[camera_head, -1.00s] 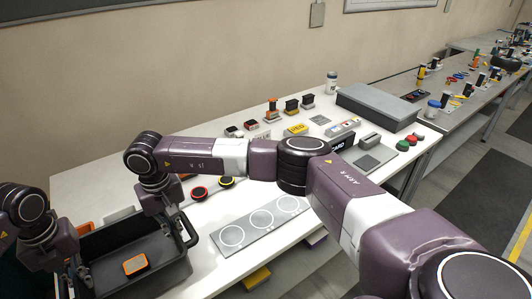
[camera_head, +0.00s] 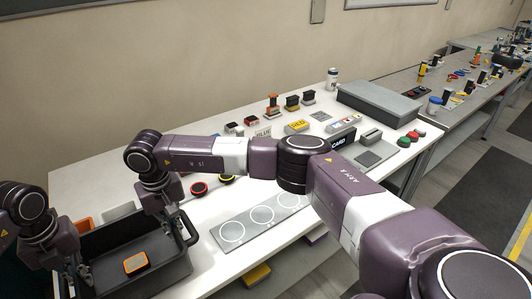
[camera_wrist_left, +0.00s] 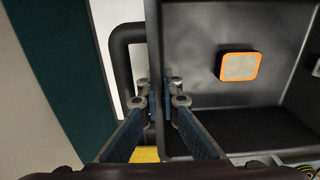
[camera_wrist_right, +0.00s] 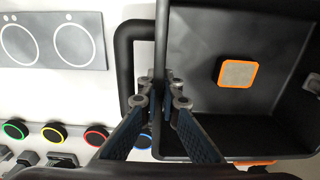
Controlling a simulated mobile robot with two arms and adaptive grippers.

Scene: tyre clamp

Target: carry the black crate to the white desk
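The black crate (camera_head: 130,240) is at the lower left of the head view, open side up, with an orange-rimmed grey device (camera_head: 136,263) lying on its floor. My left gripper (camera_head: 70,280) is shut on the crate's side at one handle; its fingers show in the left wrist view (camera_wrist_left: 160,96). My right gripper (camera_head: 177,228) is shut on the opposite side at the other handle, also in the right wrist view (camera_wrist_right: 160,91). The crate looks level, over the left front part of the white desk (camera_head: 205,262). Whether its underside touches the desk is hidden.
A grey panel with circles (camera_head: 247,231) lies right of the crate. Coloured ring buttons (camera_head: 199,188) lie behind it, and an orange bin (camera_head: 84,225) stands behind the crate. A large grey box (camera_head: 378,103) and several small devices fill the far desk.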

